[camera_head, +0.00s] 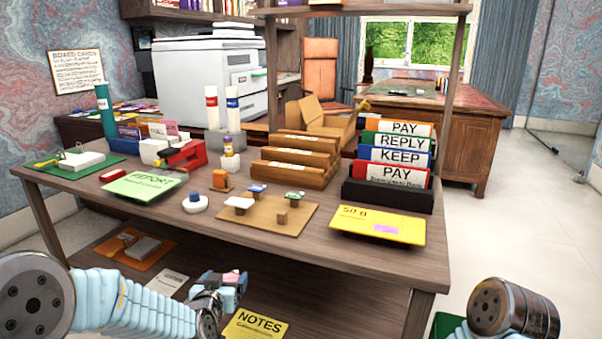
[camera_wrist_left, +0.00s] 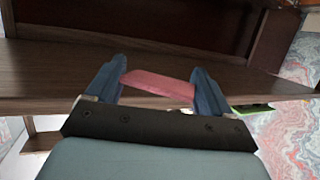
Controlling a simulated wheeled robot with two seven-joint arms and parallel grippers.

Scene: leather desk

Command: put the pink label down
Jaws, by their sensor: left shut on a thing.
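My left gripper (camera_head: 232,277) is low in front of the desk's front edge in the head view. It is shut on the pink label (camera_wrist_left: 158,84), which spans between its two blue fingers in the left wrist view. In the head view only a small pink part of the label (camera_head: 231,276) shows between the fingers. The label is held in the air, apart from the desktop (camera_head: 290,240). My right arm shows at the lower right of the head view, but its gripper is out of the picture.
A green report folder (camera_head: 143,185), a brown board (camera_head: 262,222) with small stamps, and a yellow envelope (camera_head: 380,224) with a pinkish patch lie along the desk front. A dark rack (camera_head: 387,195) of binders stands at right. A yellow notes sheet (camera_head: 255,326) lies below. Bare wood shows between items.

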